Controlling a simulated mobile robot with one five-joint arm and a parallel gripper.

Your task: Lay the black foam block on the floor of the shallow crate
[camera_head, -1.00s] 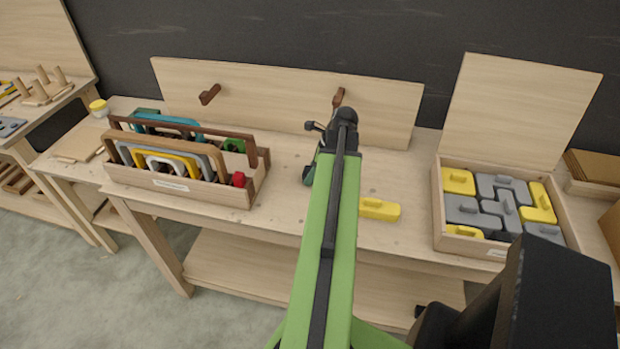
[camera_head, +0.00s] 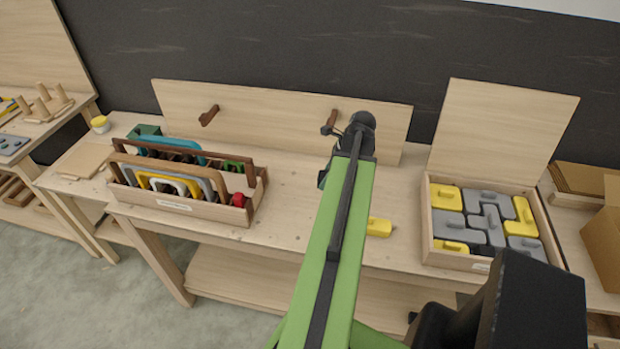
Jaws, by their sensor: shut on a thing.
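A shallow wooden crate (camera_head: 427,225) stands on the right of the bench. It is packed with grey and yellow blocks and shows a small dark gap near its front. My gripper (camera_head: 323,179) is at the far end of my green arm, above the middle of the bench, left of the crate and apart from it. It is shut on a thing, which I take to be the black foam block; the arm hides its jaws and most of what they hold. I cannot make out the block's outline.
A wooden tote (camera_head: 205,211) with coloured arched forms stands left of the gripper. A yellow block (camera_head: 379,227) lies between arm and crate. A pegged backboard (camera_head: 270,115) and the crate's raised board (camera_head: 500,130) stand behind. A cardboard box (camera_head: 603,240) is at far right.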

